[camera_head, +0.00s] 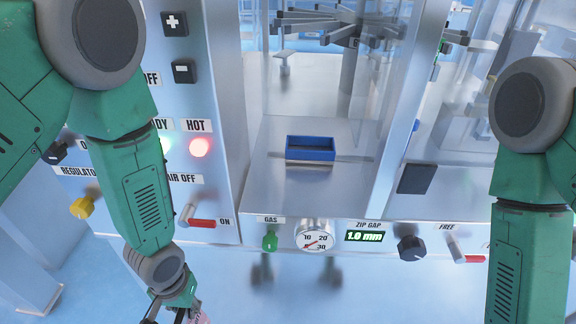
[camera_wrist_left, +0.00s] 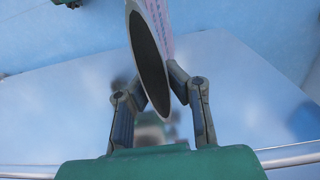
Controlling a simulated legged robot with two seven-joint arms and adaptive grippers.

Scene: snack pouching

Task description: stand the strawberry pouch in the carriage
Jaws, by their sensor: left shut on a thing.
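The strawberry pouch (camera_wrist_left: 158,22) is between the fingers of my left gripper (camera_wrist_left: 152,88) in the left wrist view. Its dark oval end faces that camera, and a pale pink striped side shows behind it. In the head view my left gripper (camera_head: 178,309) is at the bottom edge, in front of the machine, with only a pink bit of the pouch (camera_head: 203,318) showing. A small open blue tray (camera_head: 310,155), which looks like the carriage, sits on the metal deck and appears empty. My right gripper is out of view.
The machine's left panel (camera_head: 225,120) has buttons, lit lamps and a red-tipped switch (camera_head: 201,222). Clear panels flank the deck; the deck around the blue tray is bare.

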